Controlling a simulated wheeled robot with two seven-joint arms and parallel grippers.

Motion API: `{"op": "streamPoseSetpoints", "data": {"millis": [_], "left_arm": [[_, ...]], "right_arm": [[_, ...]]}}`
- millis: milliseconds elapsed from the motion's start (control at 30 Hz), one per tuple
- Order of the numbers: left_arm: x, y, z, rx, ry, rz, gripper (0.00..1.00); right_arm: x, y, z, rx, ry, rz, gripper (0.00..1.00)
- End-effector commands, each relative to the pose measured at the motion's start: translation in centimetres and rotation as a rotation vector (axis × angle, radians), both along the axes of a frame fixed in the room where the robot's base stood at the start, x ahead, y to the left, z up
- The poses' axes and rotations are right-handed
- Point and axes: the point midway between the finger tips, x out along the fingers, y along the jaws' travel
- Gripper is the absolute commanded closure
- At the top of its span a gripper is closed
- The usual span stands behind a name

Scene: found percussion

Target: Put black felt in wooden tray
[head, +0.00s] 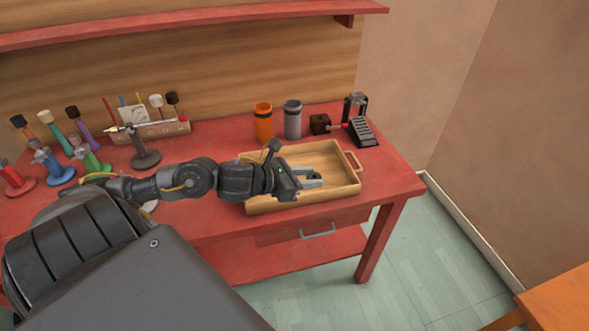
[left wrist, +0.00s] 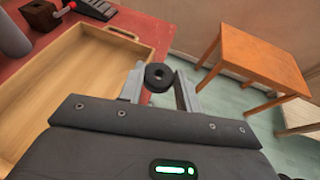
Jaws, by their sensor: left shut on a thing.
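The black felt (left wrist: 160,76) is a small dark ring with a hole in its middle. In the left wrist view it sits between the two grey fingertips of my left gripper (left wrist: 161,84), which is shut on it. The wooden tray (head: 318,201) stands on the red bench near its right end, with a handle on its short side. In the head view my left gripper (head: 312,178) is over the right part of the tray; the felt cannot be made out there. The tray also shows at the left of the left wrist view (left wrist: 60,85). My right gripper is not in view.
An orange cup (head: 263,121), a grey cup (head: 293,120) and a black pedal (head: 361,128) with a brown block (head: 320,123) stand behind the tray. Several coloured mallets on stands fill the bench's left. A wooden table (left wrist: 252,58) stands off to the right.

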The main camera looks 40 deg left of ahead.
Motion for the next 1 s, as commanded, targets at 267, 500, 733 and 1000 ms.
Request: {"op": "streamPoseSetpoints", "data": {"millis": [267, 500, 733, 1000], "left_arm": [[-0.2, 3.6, -1.1, -0.001, 0.015, 0.166, 0.87], [1.8, 5.1, -2.0, -0.001, 0.012, 0.172, 0.87], [6.8, 8.4, -4.9, -0.004, 0.01, 0.171, 0.87], [10.1, 10.6, -9.5, -0.003, 0.012, 0.168, 0.87]], "right_arm": [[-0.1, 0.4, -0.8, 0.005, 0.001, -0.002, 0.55], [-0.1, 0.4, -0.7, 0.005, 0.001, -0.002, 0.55], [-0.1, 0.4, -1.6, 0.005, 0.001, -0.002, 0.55], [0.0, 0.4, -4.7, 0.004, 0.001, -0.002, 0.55]]}}
